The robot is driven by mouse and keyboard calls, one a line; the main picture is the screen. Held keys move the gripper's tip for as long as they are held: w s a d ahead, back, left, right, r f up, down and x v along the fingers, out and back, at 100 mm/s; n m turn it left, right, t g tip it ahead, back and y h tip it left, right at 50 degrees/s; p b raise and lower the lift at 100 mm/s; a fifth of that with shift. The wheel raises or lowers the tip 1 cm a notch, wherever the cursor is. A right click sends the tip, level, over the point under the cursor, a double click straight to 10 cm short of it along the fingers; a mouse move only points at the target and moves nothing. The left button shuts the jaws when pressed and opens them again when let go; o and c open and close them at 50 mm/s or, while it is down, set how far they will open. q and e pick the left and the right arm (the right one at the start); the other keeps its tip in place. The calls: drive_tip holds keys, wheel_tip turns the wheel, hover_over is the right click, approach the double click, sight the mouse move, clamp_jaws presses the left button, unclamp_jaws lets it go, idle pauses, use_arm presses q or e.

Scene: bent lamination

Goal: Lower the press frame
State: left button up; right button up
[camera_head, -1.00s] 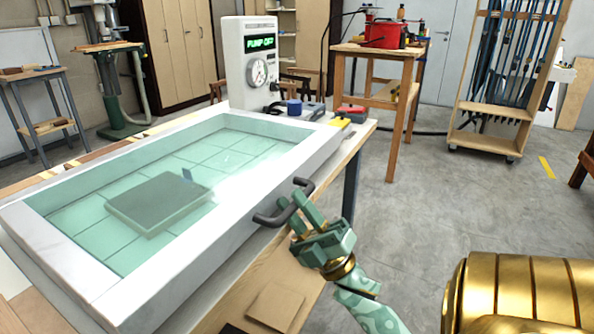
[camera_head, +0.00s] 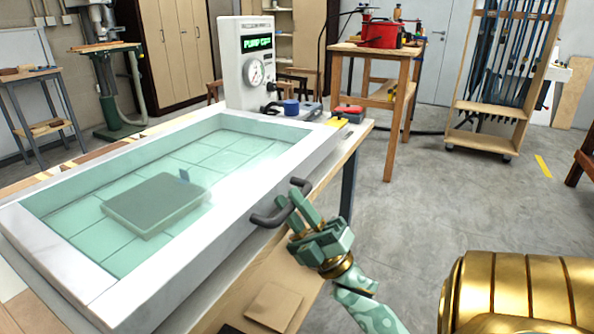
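The press frame (camera_head: 52,250) is a white rectangular surround with a see-through greenish sheet across it, lying about level over the workbench on the left. A flat block (camera_head: 155,204) shows blurred through the sheet. A dark bar handle (camera_head: 265,219) sticks out from the frame's near right side. My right gripper (camera_head: 298,211) is at this handle, its green fingers closed about the bar, partly hiding it. Whether the frame's underside rests on the bench is hidden. My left gripper is out of view.
The pump unit (camera_head: 230,68) with a gauge and a green "PUMP OFF" display stands behind the frame. A flat cardboard-coloured piece (camera_head: 274,307) lies on the bench's near edge. A wooden table (camera_head: 376,100) and a wheeled rack (camera_head: 485,143) stand beyond.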

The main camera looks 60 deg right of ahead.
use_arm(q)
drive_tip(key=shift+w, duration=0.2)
use_arm(e)
drive_tip(key=a+v, duration=0.1)
drive_tip(key=v, duration=1.5)
drive_tip(key=shift+d+f, duration=0.25)
drive_tip(key=shift+d, duration=0.25)
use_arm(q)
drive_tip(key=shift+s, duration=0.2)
